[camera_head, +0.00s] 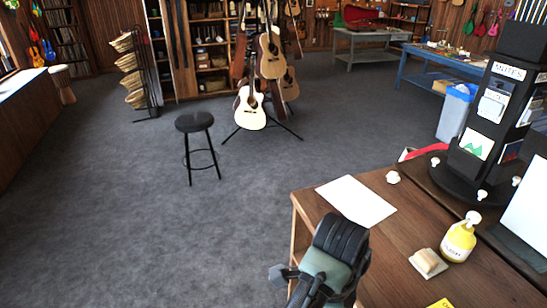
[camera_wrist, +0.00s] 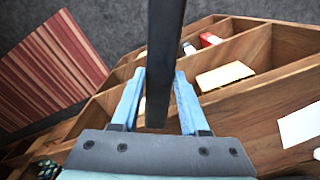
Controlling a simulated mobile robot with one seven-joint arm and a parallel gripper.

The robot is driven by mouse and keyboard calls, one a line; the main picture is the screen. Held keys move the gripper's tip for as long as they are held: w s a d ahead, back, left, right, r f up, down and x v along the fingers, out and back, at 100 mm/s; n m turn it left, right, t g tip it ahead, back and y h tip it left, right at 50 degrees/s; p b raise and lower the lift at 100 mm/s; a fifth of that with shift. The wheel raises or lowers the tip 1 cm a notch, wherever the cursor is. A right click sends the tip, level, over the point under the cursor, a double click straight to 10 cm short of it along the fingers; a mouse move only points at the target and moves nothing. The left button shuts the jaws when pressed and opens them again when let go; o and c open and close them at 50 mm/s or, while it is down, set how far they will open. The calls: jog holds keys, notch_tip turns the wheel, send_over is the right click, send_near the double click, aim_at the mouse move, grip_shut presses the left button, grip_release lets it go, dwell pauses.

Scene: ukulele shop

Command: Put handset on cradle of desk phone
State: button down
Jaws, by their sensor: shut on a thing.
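My gripper (camera_wrist: 159,78) shows in the wrist view with its two blue fingers on either side of a long black bar, which looks like the handset (camera_wrist: 165,40). The fingers are shut on it, and it extends up out of the top of the picture. In the head view my arm's end is at the bottom middle, by the wooden desk's (camera_head: 420,215) left edge; the fingers and handset cannot be made out clearly there. I cannot make out the desk phone or its cradle in either view.
On the desk are a white sheet (camera_head: 356,200), a yellow bottle (camera_head: 458,242), a sponge-like block on a dish (camera_head: 428,262) and a black display stand (camera_head: 490,125). Open wooden compartments (camera_wrist: 255,60) lie below my gripper. A stool (camera_head: 195,125) stands on open carpet.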

jog(key=s+a+f+n+b, duration=0.1)
jog(key=s+a+f+n, duration=0.2)
jog(key=f+n, duration=0.3)
jog(key=s+a+f+n+b, duration=0.1)
jog(key=s+a+f+n, duration=0.3)
jog(key=n, duration=1)
notch_tip(320, 180, down, 2)
jog(key=shift+a+f, duration=0.1)
jog(key=shift+a, duration=0.8)
